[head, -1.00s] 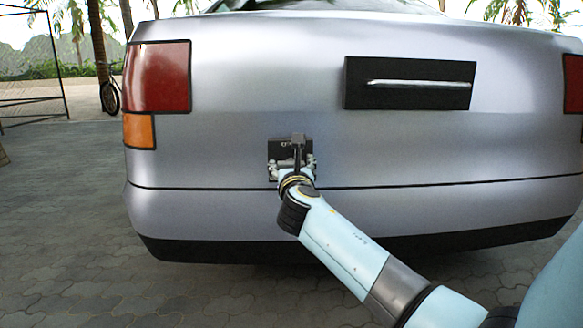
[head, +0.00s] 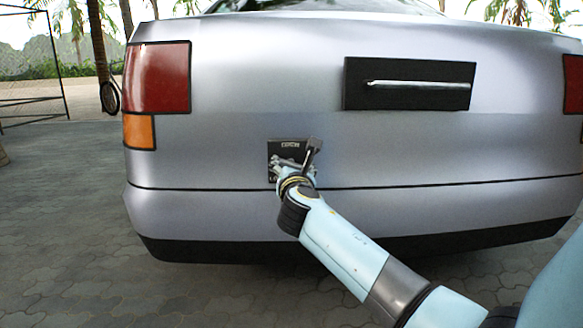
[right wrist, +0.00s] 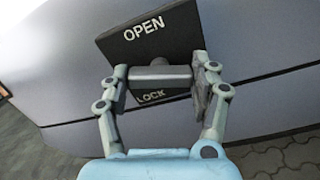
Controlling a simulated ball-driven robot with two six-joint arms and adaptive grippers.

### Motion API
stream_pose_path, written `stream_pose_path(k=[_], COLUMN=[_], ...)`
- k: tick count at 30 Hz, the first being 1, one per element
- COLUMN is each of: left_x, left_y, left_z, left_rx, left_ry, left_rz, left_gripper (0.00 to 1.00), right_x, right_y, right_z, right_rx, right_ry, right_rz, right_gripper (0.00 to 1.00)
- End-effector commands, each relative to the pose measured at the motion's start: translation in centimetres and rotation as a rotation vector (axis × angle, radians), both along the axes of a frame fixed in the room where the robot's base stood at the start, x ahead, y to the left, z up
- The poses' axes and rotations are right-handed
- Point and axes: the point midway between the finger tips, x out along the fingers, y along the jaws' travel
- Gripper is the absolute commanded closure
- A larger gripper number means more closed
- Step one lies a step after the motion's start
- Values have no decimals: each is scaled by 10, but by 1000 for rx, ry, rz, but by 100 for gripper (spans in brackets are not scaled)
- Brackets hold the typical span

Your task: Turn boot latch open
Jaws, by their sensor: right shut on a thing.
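The boot latch is a black square plate (head: 290,145) low on the silver car's rear. In the right wrist view the plate (right wrist: 150,42) reads OPEN at the top and LOCK below. A dark grey latch handle (right wrist: 160,77) stands out between the two words. My right gripper (right wrist: 162,78) is shut on this handle, one finger at each side. In the head view the right gripper (head: 290,166) is in front of the plate, tilted, and hides the handle and the plate's lower part. My left gripper is not in view.
The silver boot panel (head: 230,130) surrounds the latch, with a dark seam below it. A black panel with a pale bar (head: 418,84) sits to the upper right. A red tail light (head: 158,77) is at the left. Paving (head: 70,220) is open to the left.

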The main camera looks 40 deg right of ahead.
Motion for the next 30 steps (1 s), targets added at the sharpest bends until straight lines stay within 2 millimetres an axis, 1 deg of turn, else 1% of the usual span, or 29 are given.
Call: stream_pose_path(k=[11, 14, 30], left_x=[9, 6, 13], left_y=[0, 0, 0], left_z=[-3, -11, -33], left_rx=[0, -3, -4], left_ry=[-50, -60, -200], left_rz=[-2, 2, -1], left_gripper=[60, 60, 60], right_x=[-1, -1, -1], right_y=[0, 0, -1], right_z=[-2, -3, -4], right_rx=[306, 387, 813], right_ry=[-185, -235, -495], right_rz=[1, 0, -1], right_gripper=[70, 70, 70])
